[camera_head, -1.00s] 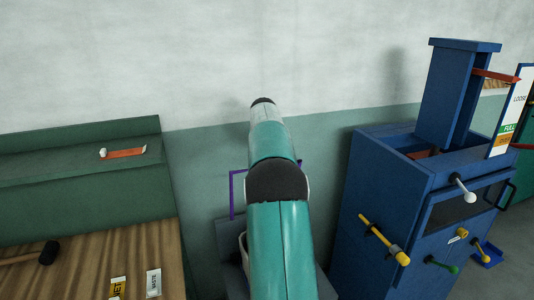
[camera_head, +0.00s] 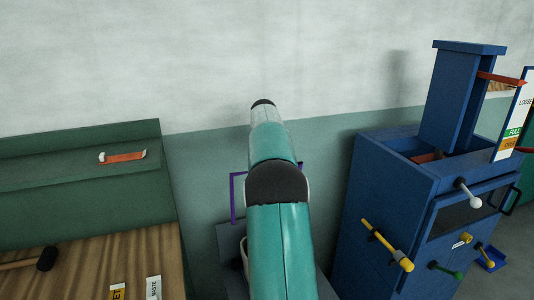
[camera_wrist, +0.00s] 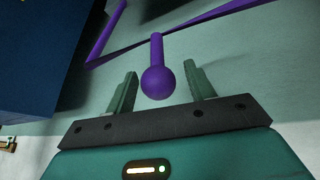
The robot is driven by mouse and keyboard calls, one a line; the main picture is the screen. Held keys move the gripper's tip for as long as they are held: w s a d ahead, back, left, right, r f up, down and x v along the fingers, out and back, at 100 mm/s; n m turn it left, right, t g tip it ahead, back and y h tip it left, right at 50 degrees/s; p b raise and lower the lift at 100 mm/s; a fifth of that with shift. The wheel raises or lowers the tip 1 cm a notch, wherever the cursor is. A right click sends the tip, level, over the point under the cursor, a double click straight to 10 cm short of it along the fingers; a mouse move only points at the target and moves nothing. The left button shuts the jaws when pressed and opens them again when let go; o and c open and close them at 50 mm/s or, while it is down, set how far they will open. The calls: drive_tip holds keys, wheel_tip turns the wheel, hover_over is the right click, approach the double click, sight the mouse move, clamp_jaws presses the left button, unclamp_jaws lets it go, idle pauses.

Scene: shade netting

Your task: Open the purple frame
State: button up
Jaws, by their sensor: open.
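The purple frame (camera_head: 233,197) shows in the head view as thin bars behind my teal arm, which hides most of it. In the wrist view purple bars (camera_wrist: 190,37) cross the top, and a purple rod ending in a round knob (camera_wrist: 158,82) points toward my gripper. My gripper (camera_wrist: 159,85) is open. Its two green fingers stand on either side of the knob, with a gap on both sides, so it does not look gripped. My gripper is hidden in the head view.
A blue cabinet (camera_head: 385,190) with a tall column and several coloured handles stands at the right. A green bench with a wooden top (camera_head: 110,265) is at the left, holding a black-headed mallet (camera_head: 46,258). A pale wall (camera_head: 200,60) is behind.

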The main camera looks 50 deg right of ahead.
drive_tip(key=v, duration=1.3)
drive_tip(key=shift+r, duration=0.35)
drive_tip(key=shift+a, duration=0.25)
drive_tip(key=s+a+r+n+t+y, duration=0.1)
drive_tip(key=s+a+n, duration=0.1)
drive_tip(key=a, duration=1.3)
drive_tip(key=s+a+n+t+y, duration=0.1)
drive_tip(key=s+a+n, duration=0.15)
drive_tip(key=a, duration=1.25)
drive_tip(key=s+a+f+n+y, duration=0.1)
drive_tip(key=s+a+f+n, duration=0.1)
drive_tip(key=s+a+f, duration=0.4)
drive_tip(key=s+a+f+n+y, duration=0.1)
drive_tip(key=s+a+f+n, duration=0.1)
drive_tip(key=s+a+f, duration=0.5)
drive_tip(key=s+a, duration=0.5)
drive_tip(key=a, duration=0.2)
drive_tip(key=shift+y, duration=0.3)
drive_tip(key=shift+f, duration=0.15)
